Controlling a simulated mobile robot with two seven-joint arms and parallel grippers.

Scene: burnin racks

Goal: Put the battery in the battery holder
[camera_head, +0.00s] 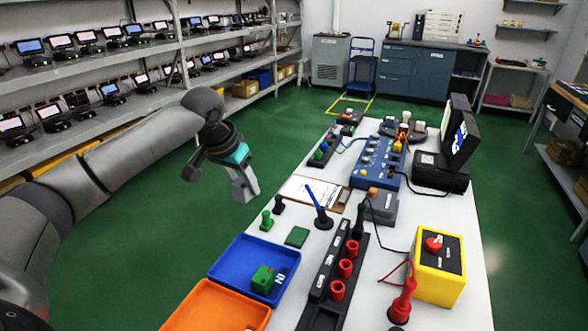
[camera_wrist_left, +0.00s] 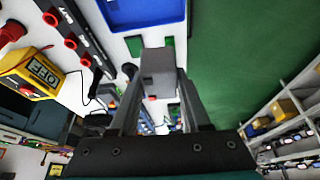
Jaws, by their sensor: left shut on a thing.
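My left gripper (camera_head: 243,186) hangs over the green floor, left of the white table, with its fingers pointing down. In the left wrist view it is shut on a plain grey block (camera_wrist_left: 158,68), held between the fingertips. I cannot tell for sure whether this block is the battery. A black rail (camera_head: 323,292) with red cups (camera_head: 346,268) lies on the table; whether it is the battery holder is unclear. The rail also shows in the left wrist view (camera_wrist_left: 78,32). The held block is apart from the table. My right gripper is not in view.
On the white table (camera_head: 405,238) are a blue tray (camera_head: 227,275) with a green block (camera_head: 263,279), an orange tray (camera_head: 205,308), a clipboard (camera_head: 304,190), a blue panel (camera_head: 376,164), a yellow meter (camera_head: 441,279) and a black case (camera_head: 439,172). Shelves (camera_head: 150,50) stand at left.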

